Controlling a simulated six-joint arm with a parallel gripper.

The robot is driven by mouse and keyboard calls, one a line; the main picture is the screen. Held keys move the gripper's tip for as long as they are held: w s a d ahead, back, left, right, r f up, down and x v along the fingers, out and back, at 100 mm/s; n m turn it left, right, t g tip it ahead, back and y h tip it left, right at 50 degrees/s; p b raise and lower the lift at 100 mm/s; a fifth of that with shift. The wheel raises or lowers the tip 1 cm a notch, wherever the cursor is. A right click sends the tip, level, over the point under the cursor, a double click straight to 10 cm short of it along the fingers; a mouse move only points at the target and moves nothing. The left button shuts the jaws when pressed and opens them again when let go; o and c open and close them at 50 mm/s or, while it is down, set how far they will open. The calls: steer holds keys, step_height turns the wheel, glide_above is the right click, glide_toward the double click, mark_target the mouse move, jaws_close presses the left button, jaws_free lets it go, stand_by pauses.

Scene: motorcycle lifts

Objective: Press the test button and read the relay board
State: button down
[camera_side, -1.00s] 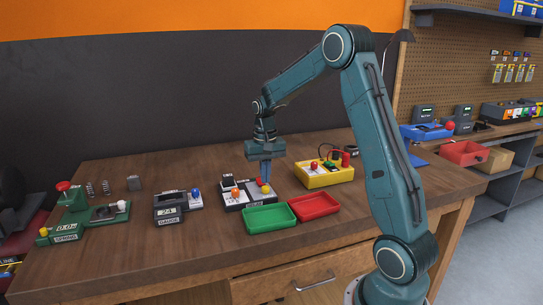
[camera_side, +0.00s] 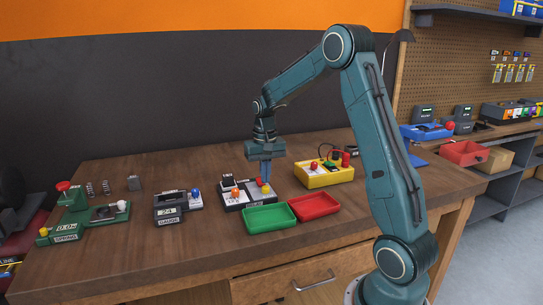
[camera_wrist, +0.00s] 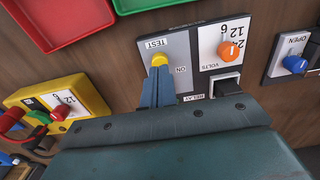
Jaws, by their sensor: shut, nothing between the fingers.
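The relay board (camera_side: 261,199) is a grey and white panel on the bench behind the green tray. In the wrist view, its round yellow button (camera_wrist: 159,59) sits beside the TEST label (camera_wrist: 156,43). An orange VOLTS knob (camera_wrist: 231,50) and a black block (camera_wrist: 228,87) by the RELAY label (camera_wrist: 193,98) are on the white part. My gripper (camera_wrist: 158,72) is shut and empty, its blue fingertips at the yellow button and covering its lower edge. I cannot tell whether the button is pressed down. It also points down over the board in the side view.
Green (camera_side: 269,218) and red (camera_side: 314,206) trays lie in front. A yellow tester (camera_side: 324,175) with cables stands to the right, a gauge box (camera_side: 171,210) and a green spring tester (camera_side: 80,220) to the left. Bare bench lies behind the board.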

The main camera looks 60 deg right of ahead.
steer(key=shift+f, duration=1.15)
steer(key=shift+r, duration=2.85)
steer(key=shift+a+r, duration=0.3)
steer(key=shift+a, duration=0.05)
steer(key=s+a+r+n+t, duration=0.25)
steer(key=s+a+r, duration=0.25)
steer(key=s+a, duration=0.3)
steer(key=s+a+r+n+t, duration=0.2)
steer(key=s+a+r+n, duration=0.3)
steer(key=a, duration=0.6)
steer(key=s+a+f+n+t, duration=0.1)
steer(key=s+a, duration=0.2)
steer(key=s, duration=0.4)
steer(key=shift+s+a+f, duration=0.2)
steer(key=shift+s, duration=0.15)
